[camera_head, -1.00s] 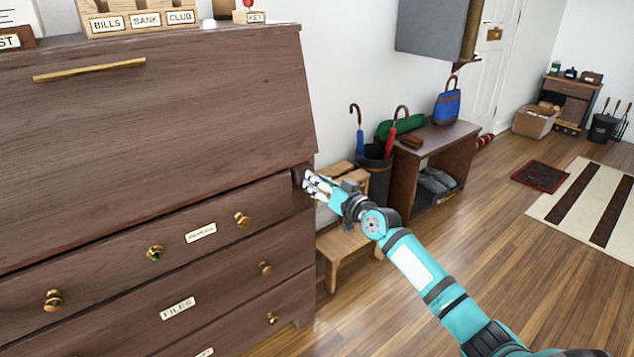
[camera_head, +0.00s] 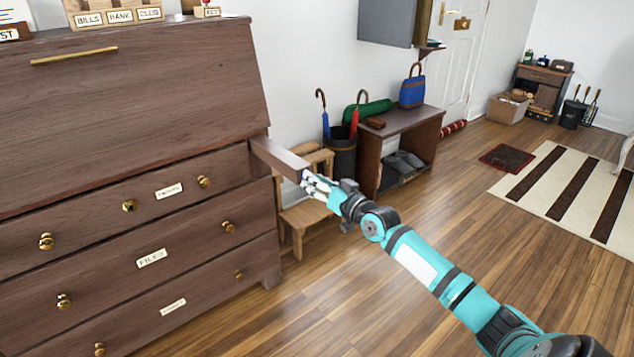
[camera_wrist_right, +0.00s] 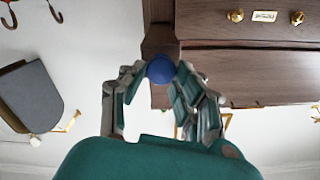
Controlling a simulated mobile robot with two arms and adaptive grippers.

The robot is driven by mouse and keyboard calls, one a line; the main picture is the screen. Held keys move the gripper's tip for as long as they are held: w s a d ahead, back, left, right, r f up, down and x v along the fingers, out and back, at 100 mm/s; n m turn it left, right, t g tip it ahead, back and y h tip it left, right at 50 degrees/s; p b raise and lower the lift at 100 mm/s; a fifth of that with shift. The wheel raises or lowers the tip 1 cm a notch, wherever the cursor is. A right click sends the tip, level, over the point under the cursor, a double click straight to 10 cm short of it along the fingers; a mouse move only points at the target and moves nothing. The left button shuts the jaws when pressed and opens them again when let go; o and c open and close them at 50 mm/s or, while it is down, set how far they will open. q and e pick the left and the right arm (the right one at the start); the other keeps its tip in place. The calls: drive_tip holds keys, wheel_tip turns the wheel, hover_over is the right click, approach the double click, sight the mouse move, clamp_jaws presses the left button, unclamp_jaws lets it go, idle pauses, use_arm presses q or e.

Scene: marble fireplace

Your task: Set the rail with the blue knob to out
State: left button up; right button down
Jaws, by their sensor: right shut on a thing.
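The wooden rail (camera_head: 277,157) sticks out from the right end of the brown desk, just under its slanted lid. Its blue knob (camera_wrist_right: 161,69) shows in the right wrist view, at the rail's front end. My right gripper (camera_head: 312,183) is at that end, with its fingers shut around the knob; it also shows in the right wrist view (camera_wrist_right: 165,80). The knob is hidden by the fingers in the head view. My left gripper is in neither view.
The desk (camera_head: 150,110) has a closed slanted lid and several labelled drawers with brass knobs. A wooden step stool (camera_head: 300,212) stands just behind the rail. An umbrella stand (camera_head: 341,155) and a low bench (camera_head: 425,125) are beyond. Wooden floor is open at the right.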

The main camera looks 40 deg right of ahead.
drive_tip(key=shift+f, duration=0.2)
drive_tip(key=c, duration=1.3)
unclamp_jaws()
drive_tip(key=shift+s, duration=0.1)
drive_tip(key=shift+c, duration=0.2)
drive_tip(key=o, duration=0.4)
drive_tip(key=shift+s+d+r, duration=0.1)
drive_tip(key=shift+s+r, duration=0.05)
drive_tip(key=s, duration=1.2)
drive_tip(key=shift+d, duration=0.4)
